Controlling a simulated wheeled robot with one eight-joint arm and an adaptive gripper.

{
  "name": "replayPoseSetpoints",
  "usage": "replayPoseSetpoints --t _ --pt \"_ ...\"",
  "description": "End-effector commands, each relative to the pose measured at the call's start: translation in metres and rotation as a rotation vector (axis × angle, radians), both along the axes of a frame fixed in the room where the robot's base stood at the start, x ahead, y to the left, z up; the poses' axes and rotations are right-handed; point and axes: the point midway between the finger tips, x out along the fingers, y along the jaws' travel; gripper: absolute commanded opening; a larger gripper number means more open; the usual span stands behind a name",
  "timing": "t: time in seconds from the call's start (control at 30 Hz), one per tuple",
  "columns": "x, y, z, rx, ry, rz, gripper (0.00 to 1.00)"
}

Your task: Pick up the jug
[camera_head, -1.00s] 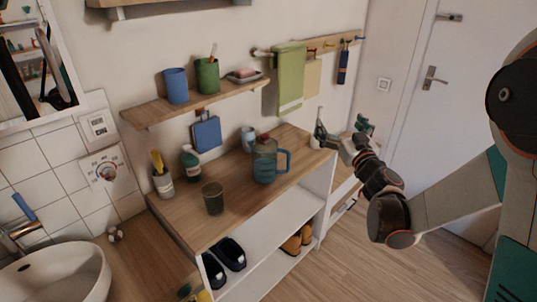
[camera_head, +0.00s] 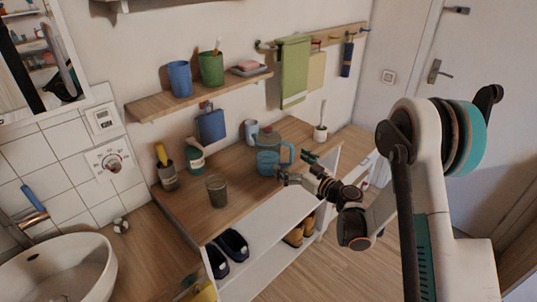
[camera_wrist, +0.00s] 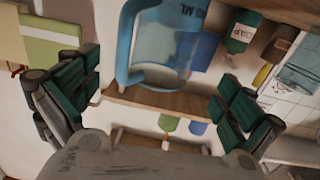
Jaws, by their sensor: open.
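The jug (camera_head: 267,160) is blue and see-through, with a handle on its right side. It stands upright on the wooden top of the shelf unit. My gripper (camera_head: 296,169) is open and empty, just right of the jug's handle. Part of the jug is cut off by the top edge there.
A dark glass (camera_head: 217,190), a bottle (camera_head: 195,158), a brush holder (camera_head: 166,177) and a grey-blue mug (camera_head: 251,131) share the wooden top (camera_head: 240,203). A white pot with a brush (camera_head: 320,132) stands at its right end. A wall shelf (camera_head: 205,95) hangs above.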

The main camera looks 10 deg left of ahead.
Motion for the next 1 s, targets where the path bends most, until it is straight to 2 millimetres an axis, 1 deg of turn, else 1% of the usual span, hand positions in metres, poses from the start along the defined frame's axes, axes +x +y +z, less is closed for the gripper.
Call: replayPoseSetpoints --t 0.03,0.1,0.37,0.5,0.63,0.73,0.97,1.0 --pt "0.005 0.007 -0.002 0.0 0.0 0.002 1.0" --pt "0.011 0.013 -0.002 0.0 0.0 0.001 1.0" --pt "0.021 0.028 -0.002 0.001 -0.001 0.001 1.0" --pt "0.032 0.046 -0.003 0.001 -0.001 0.002 1.0" --pt "0.043 0.057 -0.002 0.001 -0.001 0.0 1.0" --pt "0.046 0.062 -0.001 0.001 -0.001 -0.001 1.0" --pt "0.047 0.062 0.001 0.001 -0.001 -0.001 1.0" --pt "0.047 0.062 0.001 0.001 -0.001 -0.001 0.91"
